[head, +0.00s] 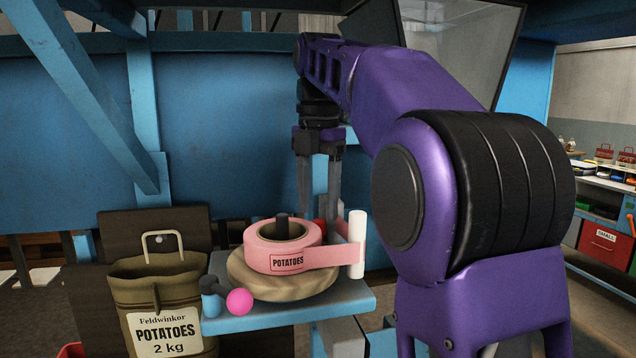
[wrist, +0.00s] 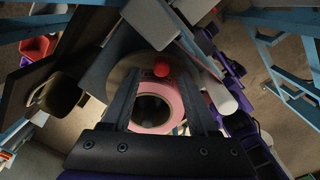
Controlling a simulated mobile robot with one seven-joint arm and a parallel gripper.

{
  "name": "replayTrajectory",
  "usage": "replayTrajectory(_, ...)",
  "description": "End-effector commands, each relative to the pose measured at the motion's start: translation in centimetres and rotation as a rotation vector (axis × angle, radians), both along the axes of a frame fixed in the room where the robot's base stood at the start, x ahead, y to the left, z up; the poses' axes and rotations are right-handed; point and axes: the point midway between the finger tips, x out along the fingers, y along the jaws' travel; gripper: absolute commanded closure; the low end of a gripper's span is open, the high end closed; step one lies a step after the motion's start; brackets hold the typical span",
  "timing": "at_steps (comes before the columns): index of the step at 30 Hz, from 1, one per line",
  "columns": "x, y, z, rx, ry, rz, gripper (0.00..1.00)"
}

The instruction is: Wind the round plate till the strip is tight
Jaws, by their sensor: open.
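The round plate (head: 248,287) is a tan disc on a small blue stand. A pink roll (head: 262,242) of strip lies on it around a dark spindle. The pink strip (head: 325,257), lettered "POTATOES", runs from the roll to a white post (head: 357,244); I cannot tell how tight it is. A red knob (wrist: 161,69) stands by the plate's far edge, mostly hidden behind the roll in the head view. My gripper (head: 319,205) points down behind the roll, open. In the wrist view, its fingers lie either side of the red knob, without clear contact.
A pink ball on a dark lever (head: 239,301) sits at the stand's front left. An open sack (head: 160,285) marked "POTATOES 2 kg" hangs left of the stand. A blue frame post (head: 143,120) rises behind it. Shelves with bins (head: 605,205) stand far right.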

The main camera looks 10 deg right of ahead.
Motion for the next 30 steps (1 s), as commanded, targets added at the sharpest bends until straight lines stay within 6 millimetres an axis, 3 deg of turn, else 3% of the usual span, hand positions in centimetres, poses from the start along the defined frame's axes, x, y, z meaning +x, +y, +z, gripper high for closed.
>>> replayTrajectory(6,0.1,0.0,2.8,0.0,-0.003,0.0,0.4)
replayTrajectory(11,0.0,0.0,3.9,-0.001,-0.001,0.0,0.4)
replayTrajectory(25,-0.1,0.1,4.3,0.001,-0.003,-0.004,0.4)
replayTrajectory(30,-0.7,2.2,5.0,0.037,-0.059,-0.11,0.4)
